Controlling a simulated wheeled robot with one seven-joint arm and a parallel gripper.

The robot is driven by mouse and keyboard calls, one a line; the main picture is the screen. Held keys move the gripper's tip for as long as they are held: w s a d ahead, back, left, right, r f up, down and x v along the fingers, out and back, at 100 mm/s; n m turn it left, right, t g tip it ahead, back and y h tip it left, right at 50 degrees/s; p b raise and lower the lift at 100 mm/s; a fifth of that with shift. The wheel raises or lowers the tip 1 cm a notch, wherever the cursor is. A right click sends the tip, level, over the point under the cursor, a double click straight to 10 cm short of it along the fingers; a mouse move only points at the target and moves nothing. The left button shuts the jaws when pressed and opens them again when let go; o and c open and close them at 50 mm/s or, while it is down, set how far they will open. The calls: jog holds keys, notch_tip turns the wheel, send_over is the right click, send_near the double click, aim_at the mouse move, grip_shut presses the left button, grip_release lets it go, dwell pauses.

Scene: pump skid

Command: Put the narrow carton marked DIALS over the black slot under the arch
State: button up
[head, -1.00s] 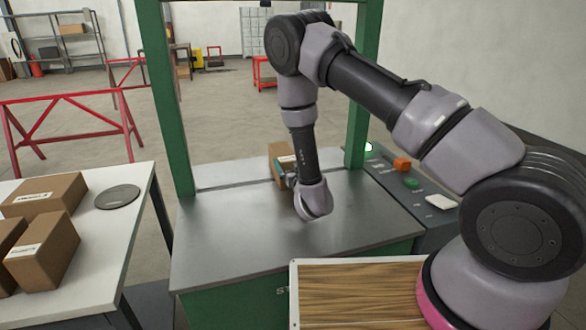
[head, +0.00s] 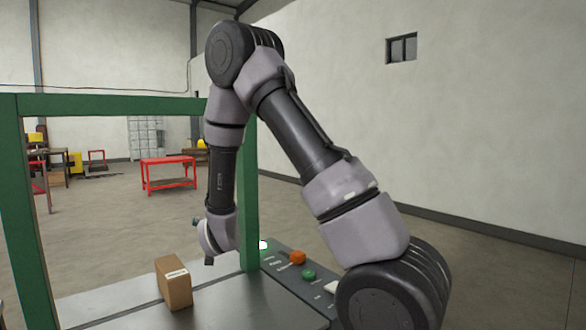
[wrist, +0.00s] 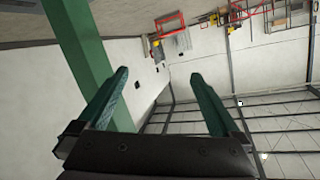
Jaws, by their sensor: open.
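A narrow brown carton (head: 174,283) with a white label stands upright on the metal table under the green arch (head: 108,105). The label's print is too small to read. A dark line in the table top runs towards the carton's foot; I cannot tell whether the carton covers the slot. My gripper (head: 204,250) is to the right of the carton, near the arch's right post and apart from the carton. In the wrist view my gripper (wrist: 165,85) is open, with nothing between its green fingers.
The green post also stands close left of my fingers in the wrist view (wrist: 85,55). A control panel with an orange button (head: 298,257), a green button (head: 308,275) and a lit lamp (head: 263,245) lies right of the table. A red stand (head: 168,173) is farther back.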

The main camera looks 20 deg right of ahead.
jog(key=s+d+r+g+y, duration=0.1)
jog(key=s+d+r, duration=0.2)
jog(key=r, duration=0.3)
jog(key=s+d+r+m+g, duration=0.1)
jog(key=s+d+r+g, duration=0.15)
jog(key=s+r, duration=0.2)
jog(key=s+d+r+g+y, duration=0.1)
jog(key=s+d+r, duration=0.25)
jog(key=r, duration=0.25)
jog(key=s+d+r+g, duration=0.2)
jog(key=s, duration=0.9)
jog(key=s+d+r+n+g, duration=0.1)
jog(key=s+d+r, duration=0.2)
jog(key=s, duration=0.8)
jog(key=shift+s+r+g, duration=0.25)
jog(key=shift+r+g, duration=0.05)
jog(key=shift+g, duration=0.05)
jog(key=shift+d, duration=0.1)
